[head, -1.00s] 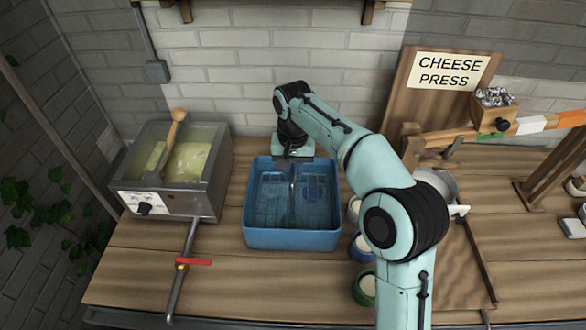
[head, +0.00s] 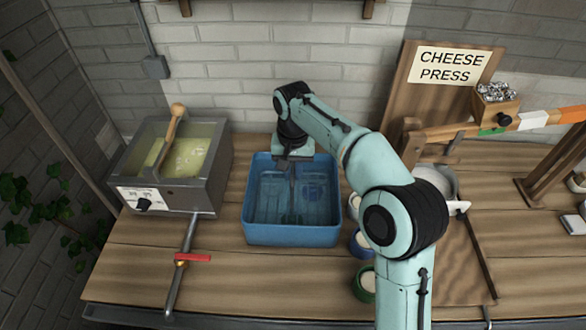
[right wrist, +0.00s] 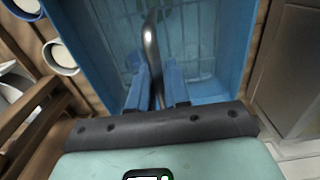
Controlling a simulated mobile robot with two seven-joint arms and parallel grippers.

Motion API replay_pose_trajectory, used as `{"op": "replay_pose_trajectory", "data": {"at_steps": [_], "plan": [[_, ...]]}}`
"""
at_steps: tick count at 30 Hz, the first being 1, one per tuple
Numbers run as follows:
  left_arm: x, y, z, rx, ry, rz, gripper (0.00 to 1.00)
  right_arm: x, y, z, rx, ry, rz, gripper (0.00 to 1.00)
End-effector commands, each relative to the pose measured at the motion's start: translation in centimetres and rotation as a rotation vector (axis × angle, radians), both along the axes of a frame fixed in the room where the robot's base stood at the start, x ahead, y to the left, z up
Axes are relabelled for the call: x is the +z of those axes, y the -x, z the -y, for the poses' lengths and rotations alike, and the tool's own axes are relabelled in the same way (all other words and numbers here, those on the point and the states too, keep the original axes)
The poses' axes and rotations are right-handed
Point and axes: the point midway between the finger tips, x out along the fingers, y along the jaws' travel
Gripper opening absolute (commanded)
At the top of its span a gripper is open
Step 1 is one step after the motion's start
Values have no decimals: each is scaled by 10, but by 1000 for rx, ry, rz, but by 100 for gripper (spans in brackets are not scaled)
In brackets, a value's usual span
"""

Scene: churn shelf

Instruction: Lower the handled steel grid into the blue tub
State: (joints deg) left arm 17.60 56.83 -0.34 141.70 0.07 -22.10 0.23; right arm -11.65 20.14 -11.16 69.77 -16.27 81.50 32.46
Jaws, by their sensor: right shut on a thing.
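The blue tub (head: 292,236) stands on the wooden bench, with clear bluish liquid or a shiny floor inside. My right gripper (head: 292,163) is over the tub's back part, pointing down, shut on the grid's upright steel handle (head: 293,187). In the right wrist view the handle (right wrist: 150,45) rises between the two blue fingers of the gripper (right wrist: 155,82). Thin wires of the steel grid (right wrist: 190,45) show faintly inside the tub walls. How deep the grid sits, and whether it touches the floor, I cannot tell. My left gripper is out of view.
A metal vat (head: 180,195) with pale contents and a wooden-handled paddle (head: 172,130) stands left of the tub, its red-levered pipe (head: 193,257) reaching forward. Several small round pots, including a green one (head: 365,285), stand close right. The cheese press board (head: 445,75) is behind right.

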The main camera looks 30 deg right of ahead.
Motion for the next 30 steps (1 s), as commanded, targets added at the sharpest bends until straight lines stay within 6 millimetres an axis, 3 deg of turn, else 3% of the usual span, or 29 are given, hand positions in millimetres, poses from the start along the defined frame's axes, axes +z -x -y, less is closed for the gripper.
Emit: {"op": "replay_pose_trajectory", "data": {"at_steps": [30], "plan": [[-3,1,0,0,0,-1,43,-5,0,0,0,-1,3,0]]}}
